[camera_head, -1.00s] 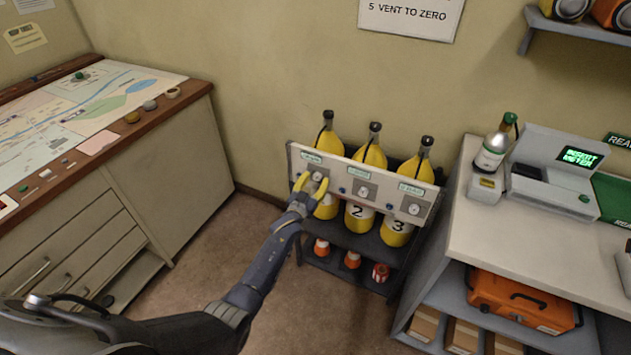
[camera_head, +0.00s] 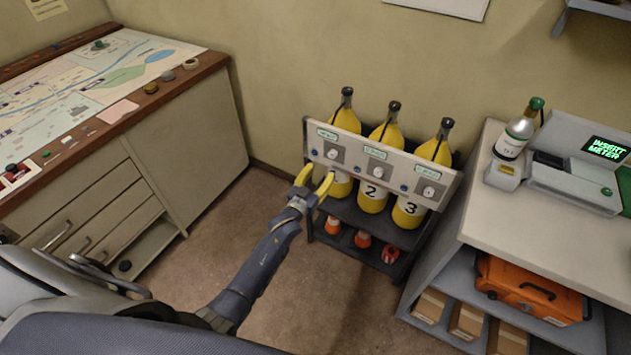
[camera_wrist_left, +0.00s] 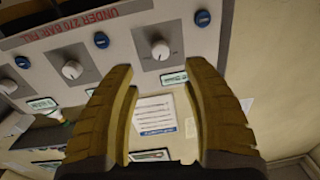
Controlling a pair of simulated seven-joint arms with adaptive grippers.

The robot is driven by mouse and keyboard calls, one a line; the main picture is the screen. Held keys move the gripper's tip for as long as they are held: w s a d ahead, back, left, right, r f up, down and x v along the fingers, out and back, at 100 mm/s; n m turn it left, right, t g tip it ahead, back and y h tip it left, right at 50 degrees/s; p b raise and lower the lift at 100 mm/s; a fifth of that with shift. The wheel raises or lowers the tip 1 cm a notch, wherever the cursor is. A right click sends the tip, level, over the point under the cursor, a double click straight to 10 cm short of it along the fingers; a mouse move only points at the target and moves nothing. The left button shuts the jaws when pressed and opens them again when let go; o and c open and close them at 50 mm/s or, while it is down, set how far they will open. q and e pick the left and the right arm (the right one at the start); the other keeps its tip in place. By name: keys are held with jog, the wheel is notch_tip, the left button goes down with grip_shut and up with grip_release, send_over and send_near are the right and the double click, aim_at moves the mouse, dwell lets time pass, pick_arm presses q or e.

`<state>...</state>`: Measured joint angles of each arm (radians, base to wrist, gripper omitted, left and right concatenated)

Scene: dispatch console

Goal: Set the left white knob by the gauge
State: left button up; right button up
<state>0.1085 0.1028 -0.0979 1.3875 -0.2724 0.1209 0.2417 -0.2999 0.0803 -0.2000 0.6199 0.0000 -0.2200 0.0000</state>
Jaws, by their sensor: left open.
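The grey panel (camera_head: 393,178) in front of the cylinders carries a row of white knobs, each on a dark square plate. The left white knob (camera_head: 332,154) is uncovered in the head view. It also shows in the left wrist view (camera_wrist_left: 162,50), beyond the gap between the fingers. My left gripper (camera_head: 315,177) is open and empty, just below and left of that knob, apart from it. Its yellow fingers also show in the left wrist view (camera_wrist_left: 158,75). I cannot make out a gauge reading. My right gripper is not in view.
The middle white knob (camera_head: 376,170) and right white knob (camera_head: 429,191) sit further along, with small blue knobs between. Yellow cylinders (camera_head: 384,133) stand behind the panel. A map desk (camera_head: 190,140) is at left, a white counter (camera_head: 520,220) at right. Open floor lies below.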

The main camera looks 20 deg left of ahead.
pick_arm(q)
jog(key=shift+s+a, duration=0.2)
jog(key=shift+s, duration=1.4)
